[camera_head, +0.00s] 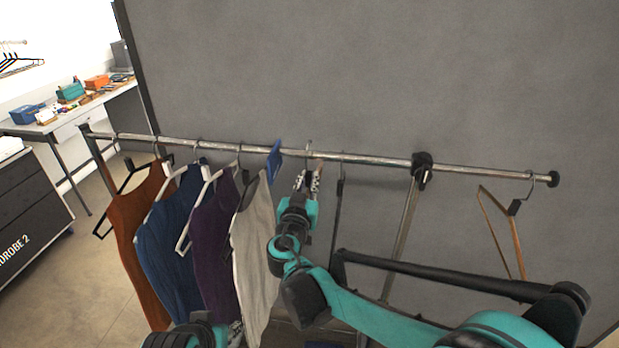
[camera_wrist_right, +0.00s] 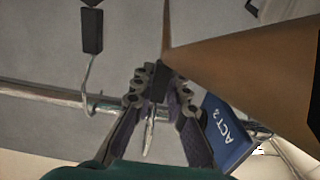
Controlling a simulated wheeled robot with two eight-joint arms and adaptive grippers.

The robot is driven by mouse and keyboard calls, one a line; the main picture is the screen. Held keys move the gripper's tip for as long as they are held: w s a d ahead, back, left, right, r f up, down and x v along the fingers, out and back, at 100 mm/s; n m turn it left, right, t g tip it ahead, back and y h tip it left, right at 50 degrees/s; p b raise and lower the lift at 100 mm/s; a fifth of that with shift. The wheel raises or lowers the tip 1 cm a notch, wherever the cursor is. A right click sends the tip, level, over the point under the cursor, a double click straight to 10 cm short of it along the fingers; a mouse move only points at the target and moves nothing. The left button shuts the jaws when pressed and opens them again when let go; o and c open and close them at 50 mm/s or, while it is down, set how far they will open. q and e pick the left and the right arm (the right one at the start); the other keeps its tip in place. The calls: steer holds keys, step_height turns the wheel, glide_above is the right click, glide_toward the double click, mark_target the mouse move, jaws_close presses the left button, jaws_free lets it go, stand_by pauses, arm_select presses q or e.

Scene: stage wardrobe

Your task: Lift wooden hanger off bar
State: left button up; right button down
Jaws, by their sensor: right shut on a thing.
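My right gripper (camera_head: 312,180) is just below the metal bar (camera_head: 375,159), right of the blue tag. In the wrist view, the gripper (camera_wrist_right: 158,80) is shut on the dark neck of a wooden hanger (camera_wrist_right: 245,70). The held hanger's metal hook (camera_wrist_right: 149,132) extends from the neck towards the bar; I cannot tell whether it still rests on it. In the head view the gripper mostly hides this hanger. Another wooden hanger (camera_head: 515,245) hangs empty at the bar's right end. My left gripper (camera_head: 236,331) shows only partly at the bottom, and its jaws are unclear.
Orange (camera_head: 140,230), blue (camera_head: 170,245), purple (camera_head: 216,235) and pale (camera_head: 254,250) garments hang left of my right gripper. A blue "ACT 2" tag (camera_wrist_right: 226,132) is close beside it. A dark hanger (camera_head: 338,200) hangs just right. The bar's right stretch is mostly free.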

mark_target(308, 181)
steer(key=shift+s+a, duration=0.2)
steer(key=shift+s, duration=0.75)
steer(key=shift+s+a, duration=0.15)
steer(key=shift+s, duration=0.85)
steer(key=shift+s+a, duration=0.2)
steer(key=shift+s, duration=0.75)
steer(key=s+a+p, duration=0.1)
steer(key=s+a, duration=0.2)
steer(key=s, duration=1.1)
steer(key=s+a+p, duration=0.1)
steer(key=s+a, duration=0.2)
steer(key=s, duration=1.2)
steer(key=shift+s, duration=0.2)
